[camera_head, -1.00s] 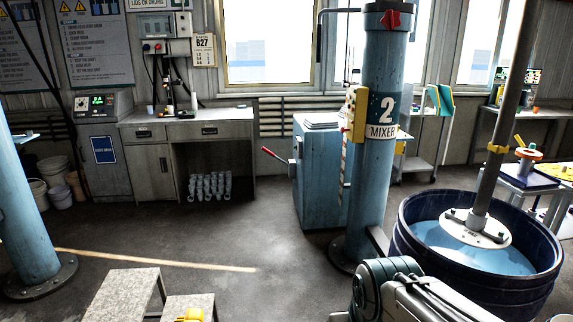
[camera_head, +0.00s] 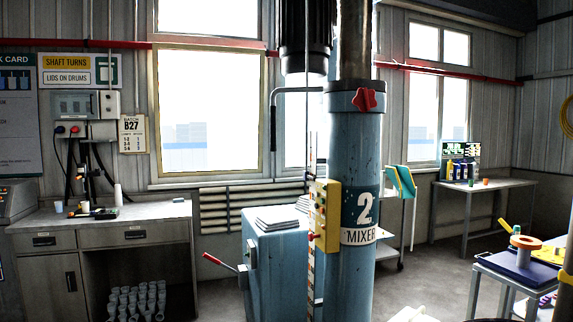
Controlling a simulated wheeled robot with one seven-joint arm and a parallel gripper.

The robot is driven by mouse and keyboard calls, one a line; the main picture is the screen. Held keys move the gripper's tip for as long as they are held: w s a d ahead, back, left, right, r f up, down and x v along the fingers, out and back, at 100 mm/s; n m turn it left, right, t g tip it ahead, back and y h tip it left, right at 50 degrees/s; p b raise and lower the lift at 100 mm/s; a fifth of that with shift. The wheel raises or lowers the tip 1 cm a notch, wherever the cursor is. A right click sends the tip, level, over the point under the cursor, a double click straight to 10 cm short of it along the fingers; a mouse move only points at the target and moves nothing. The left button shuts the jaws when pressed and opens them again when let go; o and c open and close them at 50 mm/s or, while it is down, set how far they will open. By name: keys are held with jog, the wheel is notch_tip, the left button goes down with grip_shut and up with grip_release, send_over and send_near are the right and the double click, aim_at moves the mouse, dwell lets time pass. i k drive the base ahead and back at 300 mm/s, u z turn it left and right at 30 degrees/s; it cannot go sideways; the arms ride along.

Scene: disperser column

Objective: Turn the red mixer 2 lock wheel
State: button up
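The red lock wheel (camera_head: 366,99) sits on the collar at the top of the blue mixer 2 column (camera_head: 352,170), facing me. It is a small lobed knob. The column carries a "2 MIXER" label (camera_head: 362,215). A bare metal shaft rises out of the column above the wheel. Nothing touches the wheel or stands in front of it.
A yellow control box (camera_head: 326,215) is fixed to the column's left side. A bent grey handle (camera_head: 274,125) reaches left from the collar. A blue cabinet (camera_head: 268,265) with a red-tipped lever (camera_head: 212,259) stands behind. A cluttered side table (camera_head: 520,268) is at right.

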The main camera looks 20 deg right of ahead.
aim_at(364, 99)
jog(key=i, duration=2.3)
jog(key=z, duration=2.45)
jog(key=i, duration=0.35)
jog(key=u, duration=0.1)
